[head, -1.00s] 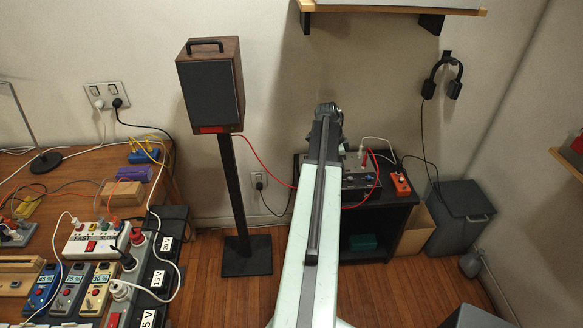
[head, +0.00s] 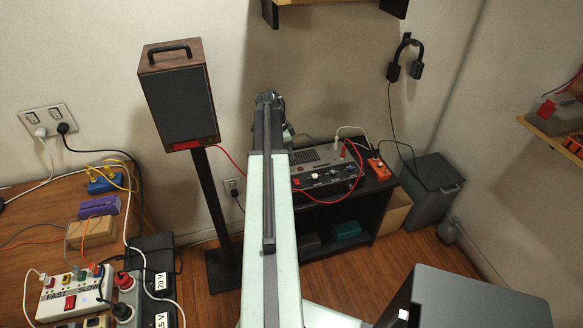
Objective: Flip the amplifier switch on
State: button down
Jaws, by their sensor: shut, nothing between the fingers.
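The amplifier (head: 325,160) is a grey box with a vented top, standing on a black shelf unit (head: 345,212) against the wall. Its front panel carries several small knobs or switches and a few red and white parts. They are too small to tell which is the power switch or how it is set. White and red plugs and cables rise from its right end. My pale arm crosses the picture and covers the amplifier's left end. The arm's dark far joint shows beside the amplifier, but my gripper's fingers are hidden behind the arm.
A speaker (head: 180,105) on a black stand is left of my arm. An orange box (head: 379,168) sits right of the amplifier. A grey bin (head: 433,190) is beside the shelf. A dark grey box (head: 480,300) fills the near right. A cluttered table (head: 25,225) is left.

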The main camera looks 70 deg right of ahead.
aim_at(299, 183)
jog(key=b+x, duration=0.8)
jog(key=x, duration=0.1)
jog(key=w+a+b+x, duration=0.1)
jog(key=b+x, duration=0.3)
jog(key=shift+f+b, duration=0.4)
jog(key=shift+f, duration=0.1)
jog(key=shift+r, duration=0.1)
